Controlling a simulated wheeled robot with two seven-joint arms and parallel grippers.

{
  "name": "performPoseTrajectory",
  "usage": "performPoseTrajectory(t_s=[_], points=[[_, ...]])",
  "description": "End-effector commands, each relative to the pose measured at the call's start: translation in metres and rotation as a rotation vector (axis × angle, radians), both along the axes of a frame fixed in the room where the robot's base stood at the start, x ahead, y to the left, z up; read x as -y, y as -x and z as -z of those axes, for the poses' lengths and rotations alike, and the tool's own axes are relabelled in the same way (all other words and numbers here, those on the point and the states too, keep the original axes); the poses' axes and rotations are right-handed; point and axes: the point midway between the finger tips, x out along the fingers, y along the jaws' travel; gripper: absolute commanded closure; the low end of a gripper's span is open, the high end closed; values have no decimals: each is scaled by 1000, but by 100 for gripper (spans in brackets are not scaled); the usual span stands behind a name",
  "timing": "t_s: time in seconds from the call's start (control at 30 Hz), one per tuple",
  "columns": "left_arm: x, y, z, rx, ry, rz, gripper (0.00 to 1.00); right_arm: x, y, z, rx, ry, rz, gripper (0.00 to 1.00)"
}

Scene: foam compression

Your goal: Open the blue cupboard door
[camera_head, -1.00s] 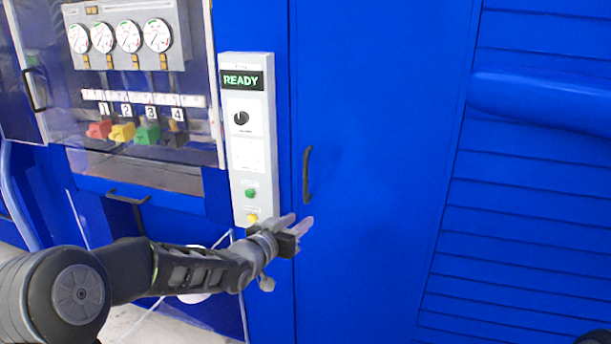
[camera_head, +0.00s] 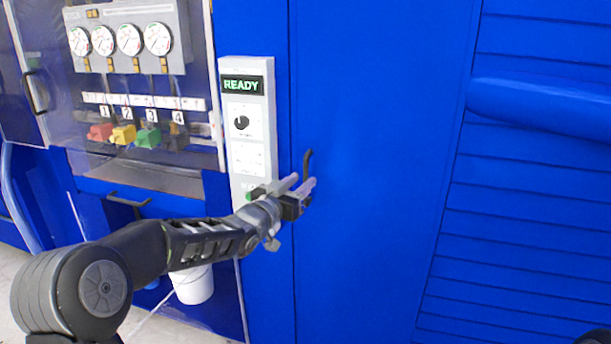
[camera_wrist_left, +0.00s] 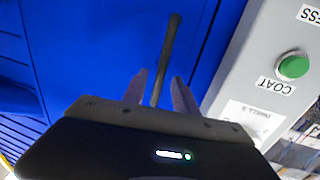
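The blue cupboard door (camera_head: 380,200) is shut, with a dark vertical handle (camera_head: 307,163) near its left edge. My left gripper (camera_head: 302,184) is at the lower part of the handle and hides that part in the head view. In the left wrist view the handle (camera_wrist_left: 166,55) runs down between the two fingers of the left gripper (camera_wrist_left: 163,88). A gap shows between the fingers, so the gripper is open around the handle. I cannot tell whether a finger touches it. My right gripper is not in view.
A grey control panel (camera_head: 248,125) reading READY stands just left of the handle; its green button (camera_wrist_left: 293,67) shows close by in the left wrist view. Gauges (camera_head: 130,40) and coloured valves are further left. A white bucket (camera_head: 193,285) stands below my left arm.

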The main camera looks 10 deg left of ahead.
Motion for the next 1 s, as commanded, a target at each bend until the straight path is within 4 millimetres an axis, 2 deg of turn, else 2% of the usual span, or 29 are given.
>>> performPoseTrajectory(t_s=[0.1, 0.2, 0.53, 0.93, 1.0], points=[[5, -17, -1, 0, 0, 1, 66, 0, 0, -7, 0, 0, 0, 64], [7, -25, 0, 0, 0, 1, 66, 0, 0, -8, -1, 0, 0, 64], [8, -28, 0, 0, 0, 0, 66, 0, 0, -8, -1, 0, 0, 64], [8, -28, 0, 0, 0, 0, 99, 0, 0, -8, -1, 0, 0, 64], [8, -28, 0, 0, 0, 0, 100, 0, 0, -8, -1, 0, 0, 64]])
